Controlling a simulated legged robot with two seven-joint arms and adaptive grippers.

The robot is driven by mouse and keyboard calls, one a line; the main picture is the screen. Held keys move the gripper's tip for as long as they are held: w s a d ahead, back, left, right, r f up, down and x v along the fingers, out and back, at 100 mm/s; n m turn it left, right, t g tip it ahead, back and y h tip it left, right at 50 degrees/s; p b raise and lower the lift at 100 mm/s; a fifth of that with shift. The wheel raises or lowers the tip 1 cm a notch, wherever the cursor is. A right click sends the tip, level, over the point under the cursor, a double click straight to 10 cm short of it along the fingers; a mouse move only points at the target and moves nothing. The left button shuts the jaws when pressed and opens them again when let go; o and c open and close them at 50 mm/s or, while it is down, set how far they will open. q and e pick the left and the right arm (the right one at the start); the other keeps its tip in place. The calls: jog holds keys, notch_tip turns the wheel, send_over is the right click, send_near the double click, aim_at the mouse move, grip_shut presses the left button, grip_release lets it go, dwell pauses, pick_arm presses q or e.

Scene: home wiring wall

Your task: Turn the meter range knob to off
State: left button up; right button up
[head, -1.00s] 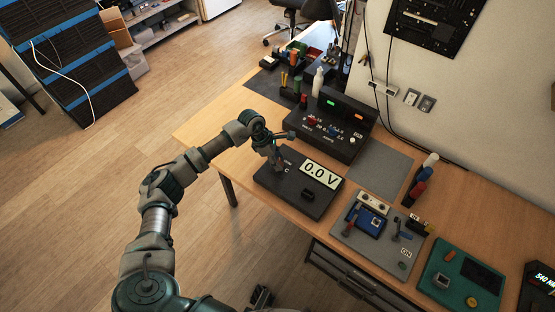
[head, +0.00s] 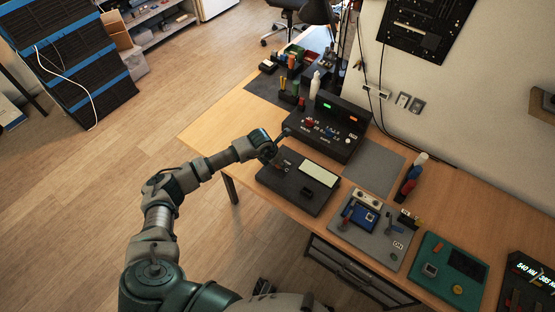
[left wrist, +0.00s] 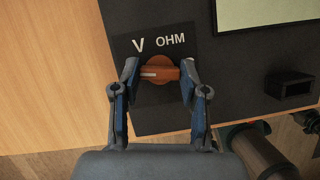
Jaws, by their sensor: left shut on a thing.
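The meter (head: 285,189) is a dark box near the table's front edge, and its pale display (head: 319,174) shows no reading. In the left wrist view, the orange-red range knob (left wrist: 160,73) sits on the meter's dark face below the labels V and OHM. Its white pointer line lies level and points left. My left gripper (left wrist: 159,75) is shut on the knob, one finger at each end. In the head view, my left gripper (head: 272,160) is over the meter's left part and hides much of the knob. My right gripper is not in view.
Behind the meter stands a dark power supply box (head: 320,140) with green and orange lights. To the right are a grey board (head: 370,250) with a blue part and a green board (head: 440,285). A bare grey mat (head: 372,168) lies between.

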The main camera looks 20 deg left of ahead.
pick_arm(q)
jog(key=shift+w+r+n+y+p, duration=0.15)
jog(key=shift+n+y+p, duration=0.25)
jog(key=shift+n, duration=0.8)
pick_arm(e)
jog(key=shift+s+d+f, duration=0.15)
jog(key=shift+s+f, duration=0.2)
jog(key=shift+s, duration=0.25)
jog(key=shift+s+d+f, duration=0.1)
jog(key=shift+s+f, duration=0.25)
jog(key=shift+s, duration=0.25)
pick_arm(q)
jog(key=o, duration=1.1)
jog(key=shift+o, duration=0.2)
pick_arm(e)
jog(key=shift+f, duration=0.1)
pick_arm(q)
jog(key=v, duration=1.1)
jog(key=shift+s+r, duration=0.2)
jog(key=shift+s, duration=0.15)
